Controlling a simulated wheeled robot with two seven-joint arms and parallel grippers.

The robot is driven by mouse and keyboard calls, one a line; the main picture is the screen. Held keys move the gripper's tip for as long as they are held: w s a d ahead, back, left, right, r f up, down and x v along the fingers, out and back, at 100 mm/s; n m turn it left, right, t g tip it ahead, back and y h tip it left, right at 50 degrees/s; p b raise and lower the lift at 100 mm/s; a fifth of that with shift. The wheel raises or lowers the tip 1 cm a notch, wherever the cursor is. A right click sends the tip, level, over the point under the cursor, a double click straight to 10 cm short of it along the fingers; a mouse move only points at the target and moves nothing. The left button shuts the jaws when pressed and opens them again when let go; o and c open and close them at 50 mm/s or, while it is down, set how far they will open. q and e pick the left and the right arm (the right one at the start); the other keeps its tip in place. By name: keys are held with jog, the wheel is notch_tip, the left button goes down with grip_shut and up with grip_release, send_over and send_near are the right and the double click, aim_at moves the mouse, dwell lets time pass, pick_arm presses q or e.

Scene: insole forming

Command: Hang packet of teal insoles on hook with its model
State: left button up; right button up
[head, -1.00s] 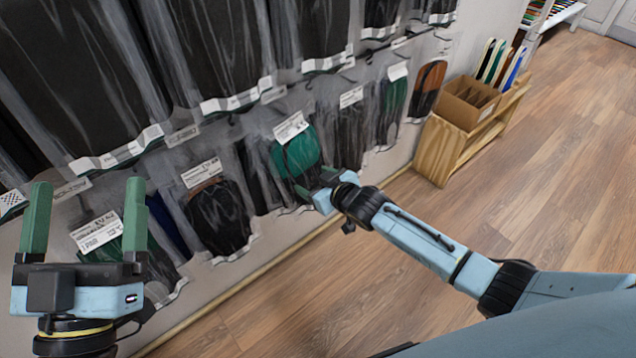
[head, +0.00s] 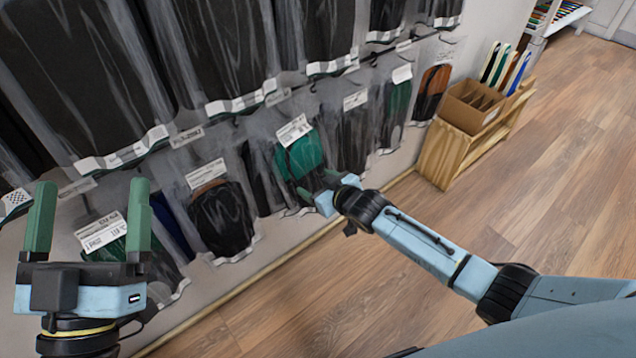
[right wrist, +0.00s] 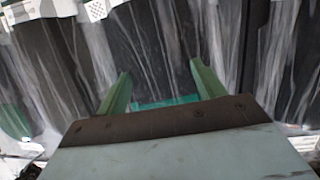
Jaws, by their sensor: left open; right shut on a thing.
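The packet of teal insoles (head: 303,152) is a clear packet with a white label, in front of the wall display in the head view. My right gripper (head: 318,186) is at its lower edge and shut on it. In the right wrist view, a teal strip (right wrist: 165,103) shows between the two green fingers. I cannot tell whether the packet's top is on a hook, as that part is small and crowded. My left gripper (head: 88,222) is open and empty at the lower left, in front of a dark green packet with a white label (head: 102,232).
A black insole packet (head: 222,222) hangs left of the teal one. A dark packet (head: 353,135), a green one (head: 396,103) and an orange-black one (head: 430,92) hang to the right. Large dark packets fill the upper rows. A wooden stand (head: 450,155) holds a cardboard box (head: 470,112).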

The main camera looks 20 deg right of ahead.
pick_arm(q)
jog(key=shift+r, duration=0.1)
pick_arm(e)
jog(key=o, duration=1.1)
jog(key=shift+f, duration=0.1)
jog(key=shift+s, duration=0.1)
jog(key=p+v, duration=0.2)
jog(key=v, duration=0.1)
pick_arm(q)
notch_tip(320, 180, down, 14)
jog(key=a+g+y+p, duration=0.2)
jog(key=a+g+y, duration=0.15)
jog(key=g, duration=0.65)
jog(key=s+a+f+n+g+y+p, duration=0.1)
jog(key=s+a+f+g+y+p, duration=0.2)
jog(key=s+f+g, duration=0.5)
jog(key=shift+s+a+f+g, duration=0.15)
jog(key=shift+s+a+g, duration=0.35)
jog(key=shift+s, duration=1.15)
pick_arm(e)
jog(key=v, duration=1)
